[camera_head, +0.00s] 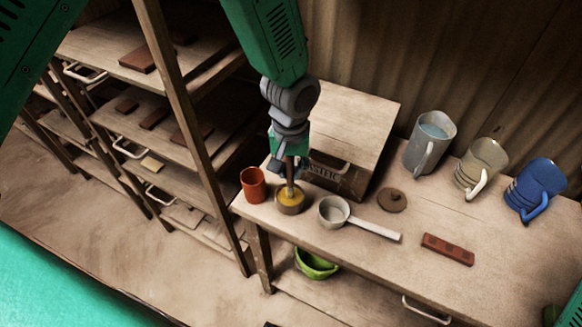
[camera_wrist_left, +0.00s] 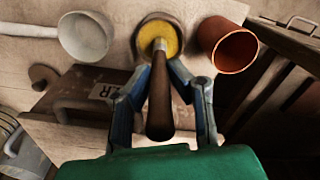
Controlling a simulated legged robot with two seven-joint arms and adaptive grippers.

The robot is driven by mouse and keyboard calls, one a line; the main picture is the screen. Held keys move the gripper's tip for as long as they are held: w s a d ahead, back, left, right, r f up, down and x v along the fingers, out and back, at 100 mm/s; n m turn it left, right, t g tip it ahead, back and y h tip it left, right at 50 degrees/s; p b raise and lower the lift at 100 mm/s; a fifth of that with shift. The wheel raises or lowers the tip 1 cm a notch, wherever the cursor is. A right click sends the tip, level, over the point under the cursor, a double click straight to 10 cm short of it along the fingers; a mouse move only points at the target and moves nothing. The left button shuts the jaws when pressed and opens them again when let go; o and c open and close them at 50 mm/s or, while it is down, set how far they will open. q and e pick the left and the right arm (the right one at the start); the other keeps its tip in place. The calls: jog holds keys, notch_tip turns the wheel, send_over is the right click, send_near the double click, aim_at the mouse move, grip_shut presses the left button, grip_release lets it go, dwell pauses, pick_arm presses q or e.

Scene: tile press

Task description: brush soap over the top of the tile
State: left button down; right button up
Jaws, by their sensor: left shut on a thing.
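My left gripper (camera_head: 289,164) is shut on the dark wooden handle of a brush (camera_wrist_left: 160,100). It holds the brush upright over a small round pot (camera_head: 291,203) with yellow soap inside. The brush's lower end is in the pot; the bristles are hidden. In the wrist view the yellow soap (camera_wrist_left: 168,31) shows around the brush's lower end. A flat reddish-brown tile (camera_head: 447,249) lies on the table to the right, clear of the gripper. My right gripper is not in view.
An orange cup (camera_head: 253,184) stands close left of the pot. A white long-handled ladle (camera_head: 372,229) lies right of it. A wooden box (camera_head: 345,179) stands behind. Grey, beige and blue jugs (camera_head: 430,140) line the back. A green bowl (camera_head: 317,264) sits below; shelves stand left.

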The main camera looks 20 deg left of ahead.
pick_arm(q)
jog(key=shift+s, duration=0.1)
dwell(0.5)
notch_tip(320, 180, up, 3)
jog(key=p, duration=0.2)
jog(key=shift+f+p, duration=0.15)
jog(key=shift+p, duration=0.15)
jog(key=shift+r+p, duration=0.6)
jog(key=shift+r, duration=1.5)
